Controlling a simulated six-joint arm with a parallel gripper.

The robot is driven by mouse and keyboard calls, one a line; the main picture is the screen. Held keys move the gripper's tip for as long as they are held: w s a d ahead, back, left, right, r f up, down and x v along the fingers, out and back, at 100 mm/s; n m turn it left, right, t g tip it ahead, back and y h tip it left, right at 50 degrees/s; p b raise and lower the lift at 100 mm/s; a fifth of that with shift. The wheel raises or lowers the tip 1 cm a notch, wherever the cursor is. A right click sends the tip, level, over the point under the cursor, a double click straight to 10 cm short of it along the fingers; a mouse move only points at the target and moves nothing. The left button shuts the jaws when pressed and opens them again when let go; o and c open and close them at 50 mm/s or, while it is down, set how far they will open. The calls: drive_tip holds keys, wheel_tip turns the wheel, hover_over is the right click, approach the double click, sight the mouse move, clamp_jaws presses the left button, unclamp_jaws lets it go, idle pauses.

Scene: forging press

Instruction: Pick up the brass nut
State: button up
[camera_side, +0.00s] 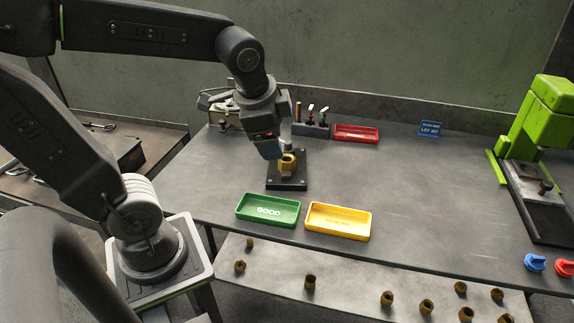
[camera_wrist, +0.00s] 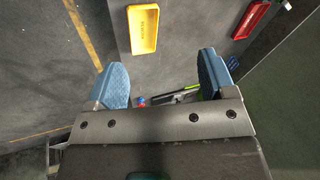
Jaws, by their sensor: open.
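The brass nut (camera_side: 288,162) sits upright on a small stand above a black base plate (camera_side: 287,184) in the side view. My gripper (camera_side: 278,152) is at the nut, its blue finger close beside the nut's upper left; contact cannot be told. In the wrist view my gripper (camera_wrist: 162,78) shows its two blue fingers spread wide apart, with no nut visible between them.
A green tray marked GOOD (camera_side: 268,210) and a yellow tray (camera_side: 338,221) lie in front of the plate. A red tray (camera_side: 356,134) and tool holder (camera_side: 311,129) stand behind. A green press (camera_side: 537,120) is at right. Several brass parts lie on the lower shelf.

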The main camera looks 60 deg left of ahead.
drive_tip(key=w+a+f+m+g+y, duration=0.1)
drive_tip(key=w+a+f+m+g, duration=0.1)
drive_tip(key=w+a+m, duration=0.25)
drive_tip(key=m+g+y, duration=0.2)
drive_tip(key=m, duration=0.6)
approach(287, 158)
drive_tip(key=x, duration=0.8)
drive_tip(key=shift+s+d+f, duration=0.2)
drive_tip(key=shift+s+f, duration=0.1)
drive_tip(key=shift+f, duration=0.2)
drive_tip(key=c, duration=1.3)
drive_tip(key=shift+r, duration=0.15)
